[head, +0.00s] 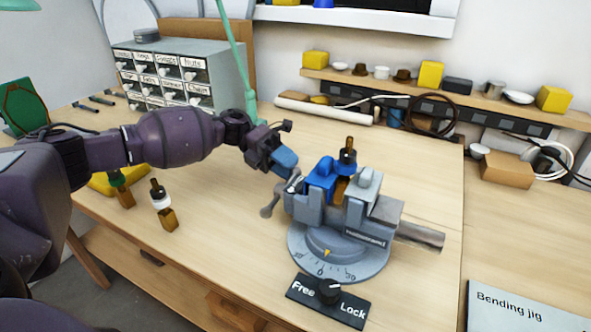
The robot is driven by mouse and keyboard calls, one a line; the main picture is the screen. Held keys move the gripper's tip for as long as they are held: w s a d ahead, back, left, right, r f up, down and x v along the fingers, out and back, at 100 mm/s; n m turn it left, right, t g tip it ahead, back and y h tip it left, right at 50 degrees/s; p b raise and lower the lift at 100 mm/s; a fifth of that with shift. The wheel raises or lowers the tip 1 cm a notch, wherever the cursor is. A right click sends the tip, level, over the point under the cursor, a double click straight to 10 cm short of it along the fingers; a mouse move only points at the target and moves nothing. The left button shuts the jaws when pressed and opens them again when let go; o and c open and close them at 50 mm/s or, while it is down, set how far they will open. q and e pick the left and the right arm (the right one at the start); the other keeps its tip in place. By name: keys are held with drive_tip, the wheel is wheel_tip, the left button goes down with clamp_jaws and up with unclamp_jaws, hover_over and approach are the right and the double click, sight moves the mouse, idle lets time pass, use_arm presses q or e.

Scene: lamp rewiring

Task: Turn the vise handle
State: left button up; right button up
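The grey vise (362,212) stands on a round base with a degree scale, near the middle of the workbench. Its handle (270,206) is a grey bar with a rounded end, slanting at the left side of the vise. My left gripper (288,168) has blue fingertips and is just above the upper end of the handle. I cannot tell whether it touches the handle or how far its fingers are apart. My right gripper is out of view.
A Free/Lock knob plate (328,299) lies in front of the vise. A labelled drawer cabinet (178,76) is at the back left. A Bending jig board (525,308) lies at the front right.

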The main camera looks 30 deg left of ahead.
use_arm(q)
drive_tip(key=shift+x, duration=1.25)
clamp_jaws()
